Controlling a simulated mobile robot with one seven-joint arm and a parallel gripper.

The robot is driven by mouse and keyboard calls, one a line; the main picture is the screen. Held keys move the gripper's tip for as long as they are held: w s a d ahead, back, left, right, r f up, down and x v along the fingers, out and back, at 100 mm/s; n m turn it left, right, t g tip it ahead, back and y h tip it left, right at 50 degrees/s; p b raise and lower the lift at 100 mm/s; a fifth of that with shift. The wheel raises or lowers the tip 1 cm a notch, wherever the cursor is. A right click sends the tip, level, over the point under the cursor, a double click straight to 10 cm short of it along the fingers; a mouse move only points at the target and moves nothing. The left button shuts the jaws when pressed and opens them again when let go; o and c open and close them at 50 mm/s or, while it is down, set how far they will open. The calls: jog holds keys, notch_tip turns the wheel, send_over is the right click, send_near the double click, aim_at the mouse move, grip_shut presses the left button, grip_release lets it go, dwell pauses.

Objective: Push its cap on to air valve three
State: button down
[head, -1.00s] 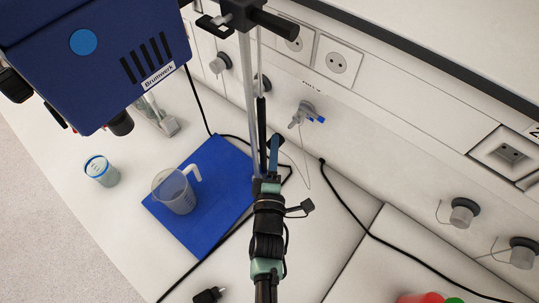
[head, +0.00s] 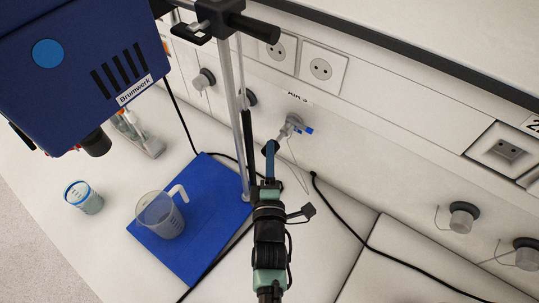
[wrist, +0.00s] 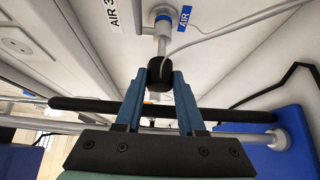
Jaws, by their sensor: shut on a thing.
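The air valve three (head: 292,125) sticks out of the wall panel, with a blue lever tag and a thin wire; in the wrist view its metal nozzle (wrist: 163,44) points towards me beside the "AIR 3" label. My gripper (wrist: 160,82) is shut on a black round cap (wrist: 160,68), held between two blue fingers. The cap lines up with the nozzle and its far side meets the nozzle end in the picture; I cannot tell whether it is seated. In the head view my gripper (head: 270,151) is just below left of the valve.
A stand's metal rod (head: 232,105) rises close left of my gripper. A blue box device (head: 75,70) hangs at upper left. A measuring jug (head: 161,216) stands on a blue mat (head: 197,263). Black cables cross the bench. Another valve (head: 463,217) sits at right.

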aim_at(281, 138)
jog(key=shift+w+d+b, duration=0.3)
jog(key=shift+w+b, duration=0.3)
jog(key=shift+b, duration=0.55)
jog(key=shift+w+d+b, duration=0.35)
jog(key=shift+b, duration=0.4)
jog(key=shift+w+d+r+p, duration=0.1)
jog(key=shift+w+d+p, duration=0.45)
jog(key=shift+p, duration=0.95)
jog(key=shift+r+p, duration=0.1)
jog(key=shift+p, duration=0.55)
dwell(0.4)
jog(key=c, duration=0.9)
grip_release()
jog(key=shift+d, duration=0.1)
jog(key=o, duration=0.5)
jog(key=shift+w, duration=0.25)
jog(key=shift+c, duration=0.2)
jog(key=shift+f, duration=0.2)
jog(key=shift+s, duration=0.25)
